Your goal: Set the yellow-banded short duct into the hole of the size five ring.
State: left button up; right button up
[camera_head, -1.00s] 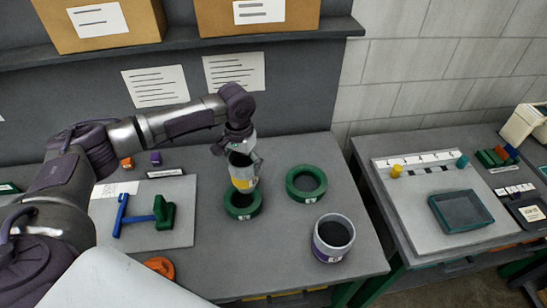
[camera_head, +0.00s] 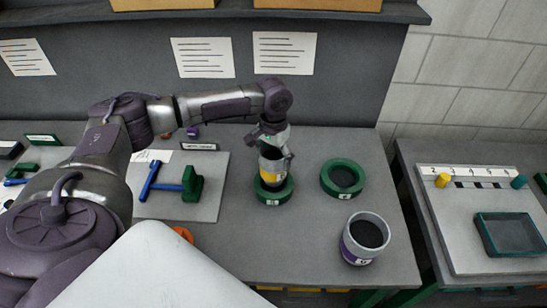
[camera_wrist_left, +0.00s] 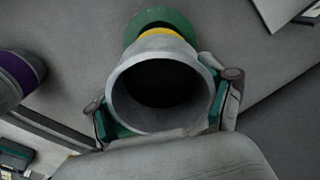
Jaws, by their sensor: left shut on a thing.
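The yellow-banded short duct (camera_head: 270,176) is a grey tube with a yellow band near its lower end. My left gripper (camera_head: 272,150) is shut on its upper part and holds it upright. Its lower end meets the green ring (camera_head: 272,196) on the bench, and the ring's hole is hidden; I cannot tell how deep it sits. The ring's small label is too small to read surely. In the left wrist view, the duct's open mouth (camera_wrist_left: 160,128) is between the fingers, with the yellow band (camera_wrist_left: 160,32) and green ring (camera_wrist_left: 155,17) beyond. My right gripper is not in view.
A second green ring (camera_head: 343,178) lies empty to the right. A wider grey duct with a purple band (camera_head: 364,238) stands at the front right. A blue and green tool (camera_head: 192,184) lies on a pale board to the left. Bare bench lies in front of the held duct.

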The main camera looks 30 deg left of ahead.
pick_arm(q)
jog(key=shift+p, duration=0.75)
dwell(0.6)
jog(key=shift+s+f, duration=0.1)
jog(key=shift+f, duration=0.2)
jog(key=shift+f, duration=0.35)
jog(key=shift+f+b, duration=0.35)
jog(key=shift+f, duration=1.1)
jog(key=o, duration=1.2)
